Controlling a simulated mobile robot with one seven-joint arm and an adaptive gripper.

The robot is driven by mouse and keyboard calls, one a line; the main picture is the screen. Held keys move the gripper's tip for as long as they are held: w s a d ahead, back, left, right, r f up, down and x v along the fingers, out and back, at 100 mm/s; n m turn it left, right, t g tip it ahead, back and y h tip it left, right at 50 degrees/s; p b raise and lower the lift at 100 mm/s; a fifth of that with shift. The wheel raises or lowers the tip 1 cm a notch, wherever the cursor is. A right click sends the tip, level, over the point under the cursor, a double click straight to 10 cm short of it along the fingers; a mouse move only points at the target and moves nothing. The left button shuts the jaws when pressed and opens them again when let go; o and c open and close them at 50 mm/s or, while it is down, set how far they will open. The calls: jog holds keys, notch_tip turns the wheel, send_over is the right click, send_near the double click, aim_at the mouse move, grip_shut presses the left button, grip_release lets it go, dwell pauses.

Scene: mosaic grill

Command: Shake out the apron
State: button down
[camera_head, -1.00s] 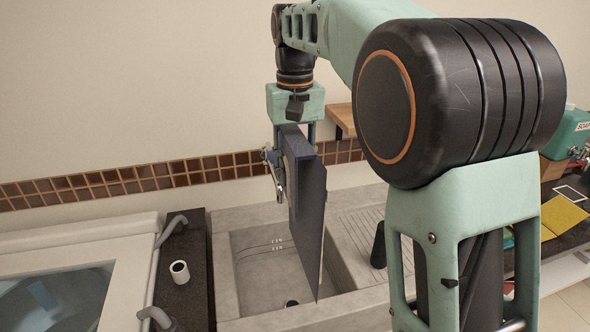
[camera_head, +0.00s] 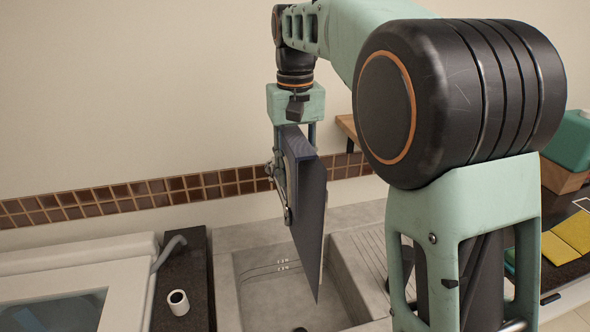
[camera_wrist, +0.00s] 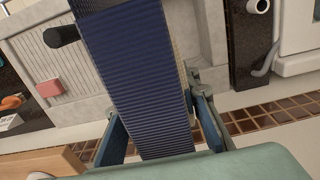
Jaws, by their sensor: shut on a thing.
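The apron (camera_head: 313,215) is a dark blue-grey sheet hanging narrow and nearly edge-on in the head view, tapering to a low point over the sink. My gripper (camera_head: 289,190) points down and is shut on its upper part; one finger shows at the left and the other is mostly hidden behind the cloth. In the wrist view the apron (camera_wrist: 135,75) is a ribbed blue band running between the fingers of my gripper (camera_wrist: 160,120). The apron's far side is hidden.
A grey sink (camera_head: 265,310) with a ribbed drainboard lies below. A white cup (camera_head: 178,302) stands on the dark counter strip beside a glass-topped appliance (camera_head: 60,300) at left. A wooden shelf (camera_head: 347,127) sticks out behind my arm. Yellow cloths (camera_head: 570,235) lie at right.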

aim_at(296, 137)
notch_tip(296, 137, up, 6)
jog(key=shift+w+f, duration=0.1)
jog(key=shift+f, duration=0.05)
jog(key=shift+s, duration=0.2)
notch_tip(296, 137, down, 6)
jog(key=r, duration=0.1)
notch_tip(296, 137, up, 6)
jog(key=shift+f, duration=0.25)
notch_tip(296, 137, down, 6)
